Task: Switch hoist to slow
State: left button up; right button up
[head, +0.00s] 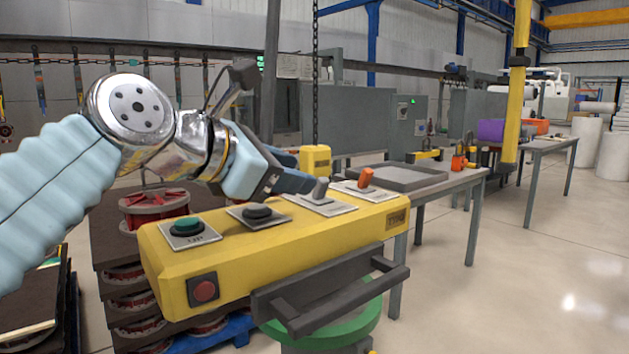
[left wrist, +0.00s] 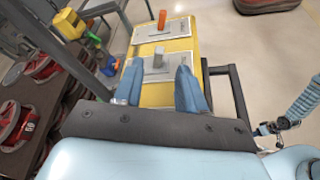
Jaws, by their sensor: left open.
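The yellow control box (head: 270,250) carries a green button (head: 187,226), a black button (head: 257,212), a grey toggle lever (head: 320,188) and an orange toggle lever (head: 365,177), each on a grey plate. Its labels are too small to read, so I cannot tell which control is the hoist's. My left gripper (head: 296,172) is open and empty over the box, close to the grey lever. In the left wrist view, the grey lever (left wrist: 158,57) stands just ahead of the gap between my fingers (left wrist: 158,82); the orange lever (left wrist: 162,19) is beyond it. Contact is not visible.
A red button (head: 204,291) is on the box's front, and a dark bar frame (head: 330,292) juts out below. A chain (head: 315,90) hangs behind the box with a yellow block (head: 315,159). A grey table (head: 432,186) with a tray stands behind. Floor at right is clear.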

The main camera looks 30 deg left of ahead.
pick_arm(q)
jog(key=v, duration=0.6)
dwell(0.4)
